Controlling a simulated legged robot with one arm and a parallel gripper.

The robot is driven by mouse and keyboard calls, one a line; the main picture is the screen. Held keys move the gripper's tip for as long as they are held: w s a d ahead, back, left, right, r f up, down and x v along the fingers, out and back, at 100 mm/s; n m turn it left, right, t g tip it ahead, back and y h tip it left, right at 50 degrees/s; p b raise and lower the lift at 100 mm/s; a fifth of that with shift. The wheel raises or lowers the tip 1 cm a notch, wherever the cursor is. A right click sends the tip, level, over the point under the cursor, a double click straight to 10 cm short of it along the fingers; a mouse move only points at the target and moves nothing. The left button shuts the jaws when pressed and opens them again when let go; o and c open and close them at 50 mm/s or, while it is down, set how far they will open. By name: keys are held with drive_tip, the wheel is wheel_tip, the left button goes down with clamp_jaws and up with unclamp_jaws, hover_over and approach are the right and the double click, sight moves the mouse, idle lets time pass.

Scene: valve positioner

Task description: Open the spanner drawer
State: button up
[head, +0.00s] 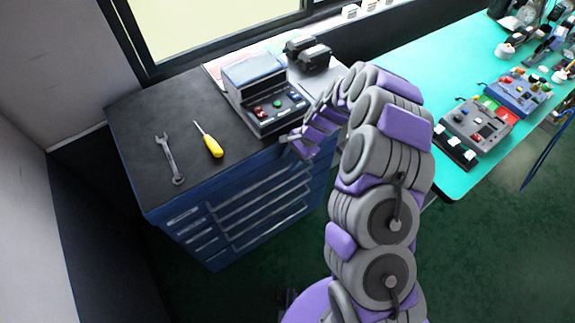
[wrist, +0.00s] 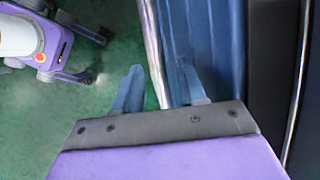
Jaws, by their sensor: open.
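The blue drawer cabinet (head: 209,252) stands left of my arm in the head view, with several drawers and long silver handles on its front. All drawers look shut. No label shows which is the spanner drawer. My gripper (head: 291,147) is at the upper right of the cabinet front, partly hidden by my arm. In the wrist view my gripper (wrist: 160,80) is open, its two blue-grey fingers apart. A silver handle (wrist: 152,50) on the blue drawer front (wrist: 215,45) runs between the fingers in the picture. I cannot tell whether they touch it.
A spanner (head: 170,160) and a yellow screwdriver (head: 209,140) lie on the dark cabinet top (head: 130,125). A control box (head: 262,95) stands there near my gripper. A turquoise bench (head: 430,75) with devices is at right. Green floor (head: 270,265) before the cabinet is clear.

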sight(285, 168)
drive_tip(key=shift+x, duration=1.6)
clamp_jaws()
